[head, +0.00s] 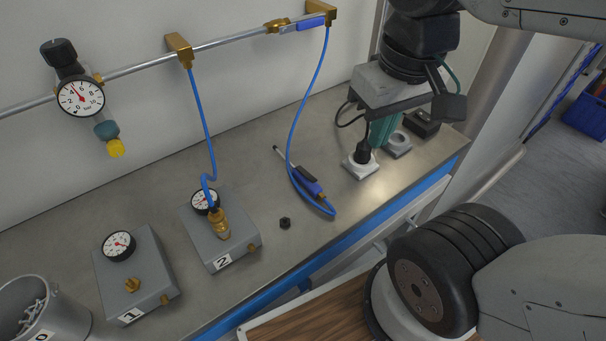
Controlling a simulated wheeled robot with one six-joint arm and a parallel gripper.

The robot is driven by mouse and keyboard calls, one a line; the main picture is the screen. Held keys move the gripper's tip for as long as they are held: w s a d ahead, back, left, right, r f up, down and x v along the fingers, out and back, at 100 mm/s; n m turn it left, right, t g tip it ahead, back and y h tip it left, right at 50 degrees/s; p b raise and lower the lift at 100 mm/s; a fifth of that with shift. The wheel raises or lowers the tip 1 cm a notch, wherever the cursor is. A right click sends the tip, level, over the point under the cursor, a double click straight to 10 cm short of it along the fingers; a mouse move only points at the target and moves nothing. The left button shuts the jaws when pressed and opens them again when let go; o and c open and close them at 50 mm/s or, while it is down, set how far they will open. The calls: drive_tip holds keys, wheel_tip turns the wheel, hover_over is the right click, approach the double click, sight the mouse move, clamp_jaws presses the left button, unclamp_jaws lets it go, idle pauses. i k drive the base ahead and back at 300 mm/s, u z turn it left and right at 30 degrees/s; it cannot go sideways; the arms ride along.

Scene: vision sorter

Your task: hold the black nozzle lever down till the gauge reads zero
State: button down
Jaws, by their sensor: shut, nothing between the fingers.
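A blue air nozzle (303,180) with a thin silver tip lies on the grey bench, its black lever (310,187) along its side. A blue hose joins it to the pipe above. A round regulator gauge (80,97) on the pipe at the left has its red needle off zero, pointing up and left. Two smaller gauges sit on grey blocks 1 (118,246) and 2 (205,201); their readings are too small to tell. My gripper (382,142) is shut and empty at the right back of the bench, well right of the nozzle and apart from it.
A white base with a black plug (362,152) and a grey ring (399,143) stand by my gripper. A small black knob (285,223) lies near block 2. A blue-handled valve (297,25) is on the pipe. A grey bin (40,312) stands front left.

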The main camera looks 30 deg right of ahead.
sight(312, 178)
drive_tip(key=k, duration=1)
drive_tip(key=z, duration=0.85)
drive_tip(key=i, duration=0.7)
drive_tip(key=u, duration=1.15)
